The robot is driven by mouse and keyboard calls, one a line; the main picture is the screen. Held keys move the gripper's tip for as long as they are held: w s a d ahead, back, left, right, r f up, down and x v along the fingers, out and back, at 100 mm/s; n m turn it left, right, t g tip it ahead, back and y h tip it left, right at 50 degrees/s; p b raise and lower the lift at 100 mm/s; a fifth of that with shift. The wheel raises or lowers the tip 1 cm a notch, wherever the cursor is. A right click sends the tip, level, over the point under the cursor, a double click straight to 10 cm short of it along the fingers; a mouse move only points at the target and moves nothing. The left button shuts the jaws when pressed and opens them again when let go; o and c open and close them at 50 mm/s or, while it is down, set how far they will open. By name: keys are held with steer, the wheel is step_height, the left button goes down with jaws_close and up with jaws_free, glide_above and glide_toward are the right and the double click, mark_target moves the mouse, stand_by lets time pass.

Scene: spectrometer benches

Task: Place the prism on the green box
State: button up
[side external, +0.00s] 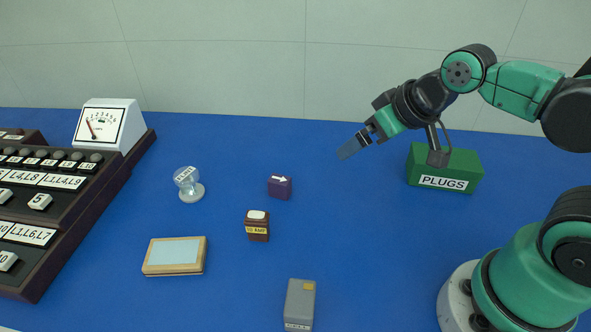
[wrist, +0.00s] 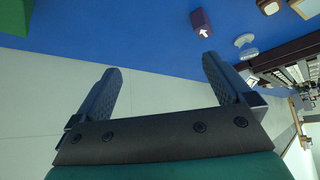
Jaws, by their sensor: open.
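The green box (side external: 432,181), labelled PLUGS, stands at the right on the blue bench, and part of it shows at the top left of the wrist view (wrist: 14,16). A clear glass piece (side external: 187,177) with a small label stands on a round pale base at centre left. It may be the prism, but I cannot tell for certain. My gripper (side external: 350,147) is raised above the bench, left of the green box and far to the right of the glass piece. In the wrist view my gripper (wrist: 162,63) has its fingers wide apart with nothing between them.
A purple block (side external: 279,188) with a white arrow and a brown labelled bottle (side external: 257,227) stand mid-bench. A framed pale panel (side external: 175,256) and a grey box (side external: 300,304) are nearer the front. A dark console (side external: 60,205) with a meter fills the left. The bench below my gripper is clear.

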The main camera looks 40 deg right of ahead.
steer(key=shift+w+a, duration=0.1)
steer(key=n+t+y, duration=0.2)
steer(key=n+y, duration=0.5)
steer(key=y, duration=0.1)
glide_above(186, 174)
steer(key=s+d, duration=0.4)
steer(key=d, duration=0.2)
step_height(186, 174, down, 4)
steer(key=a+f, duration=0.1)
steer(key=w+a+f+n+y, duration=0.1)
steer(key=f, duration=0.1)
steer(key=a+f+n, duration=0.1)
steer(key=f, duration=0.1)
steer(key=shift+w+a+f, duration=0.2)
steer(key=shift+w+a, duration=0.05)
steer(key=shift+w, duration=0.05)
steer(key=shift+w+a+f+t+y, duration=0.3)
steer(key=shift+a+f, duration=0.05)
steer(key=shift+a, duration=0.05)
steer(key=shift+x, duration=2.35)
